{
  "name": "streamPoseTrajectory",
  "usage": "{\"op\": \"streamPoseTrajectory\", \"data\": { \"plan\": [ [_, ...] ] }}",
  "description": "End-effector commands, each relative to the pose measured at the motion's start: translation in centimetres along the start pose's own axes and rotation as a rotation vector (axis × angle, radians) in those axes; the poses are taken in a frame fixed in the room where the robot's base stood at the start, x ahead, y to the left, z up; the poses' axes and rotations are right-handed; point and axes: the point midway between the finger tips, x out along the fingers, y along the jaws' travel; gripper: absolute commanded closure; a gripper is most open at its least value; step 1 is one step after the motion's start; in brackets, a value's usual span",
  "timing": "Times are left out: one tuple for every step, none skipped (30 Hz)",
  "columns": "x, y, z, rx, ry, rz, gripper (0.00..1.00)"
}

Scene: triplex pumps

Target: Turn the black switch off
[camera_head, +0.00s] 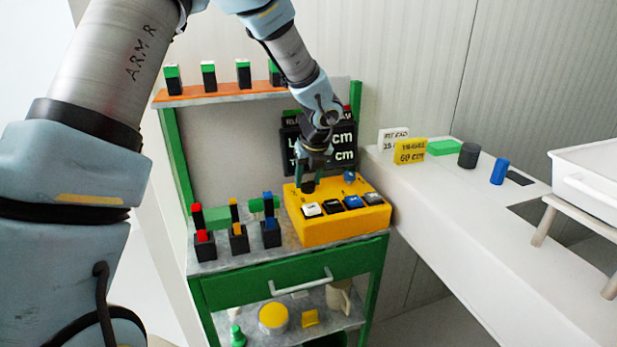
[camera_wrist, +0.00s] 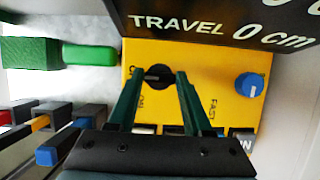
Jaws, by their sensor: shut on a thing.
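The black switch (camera_head: 308,187) is a round knob on top of the yellow control box (camera_head: 318,232), near its back left. It also shows in the wrist view (camera_wrist: 158,73), between my fingertips. My gripper (camera_head: 311,176) points down over the box, and its two green fingers (camera_wrist: 158,80) are shut on the switch from both sides. Rotated lettering sits beside the switch, partly hidden by the left finger. A blue knob (camera_wrist: 250,85) is to the right on the same panel. Several push buttons line the front of the box.
A black display (camera_head: 335,150) reading "TRAVEL 0 cm" stands close behind the box. Red, yellow and blue blocks (camera_head: 238,238) stand to the left on the green bench (camera_head: 290,268). A white counter (camera_head: 470,215) with small objects is at right.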

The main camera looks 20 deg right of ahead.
Motion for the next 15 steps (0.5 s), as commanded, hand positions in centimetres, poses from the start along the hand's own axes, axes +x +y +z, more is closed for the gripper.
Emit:
{"op": "streamPoseTrajectory", "data": {
  "plan": [
    [-0.02, -0.04, -0.04, 0.004, 0.0, -0.001, 1.0],
    [-0.02, -0.04, -0.04, 0.004, 0.0, -0.001, 1.0],
    [-0.02, -0.04, -0.05, 0.004, 0.0, -0.001, 1.0],
    [-0.01, -0.04, -0.05, 0.004, 0.0, -0.001, 1.0],
    [-0.01, -0.05, -0.05, 0.004, 0.0, -0.001, 1.0],
    [-0.01, -0.05, -0.05, 0.004, 0.0, -0.001, 1.0],
    [-0.01, -0.05, -0.04, 0.004, 0.0, -0.001, 1.0],
    [-0.01, -0.05, -0.04, 0.004, 0.0, -0.001, 1.0],
    [-0.01, -0.05, -0.04, 0.004, 0.0, -0.001, 1.0],
    [-0.01, -0.05, -0.04, 0.004, 0.0, -0.001, 0.47],
    [-0.01, -0.04, -0.04, 0.004, 0.0, -0.001, 0.43],
    [0.0, -0.04, -0.04, 0.003, 0.0, -0.001, 0.39],
    [0.0, -0.04, -0.04, 0.003, 0.0, -0.001, 0.38],
    [0.0, -0.04, -0.03, 0.003, 0.0, -0.001, 0.38],
    [0.0, -0.03, -0.03, 0.003, 0.0, -0.001, 0.38]
  ]
}}
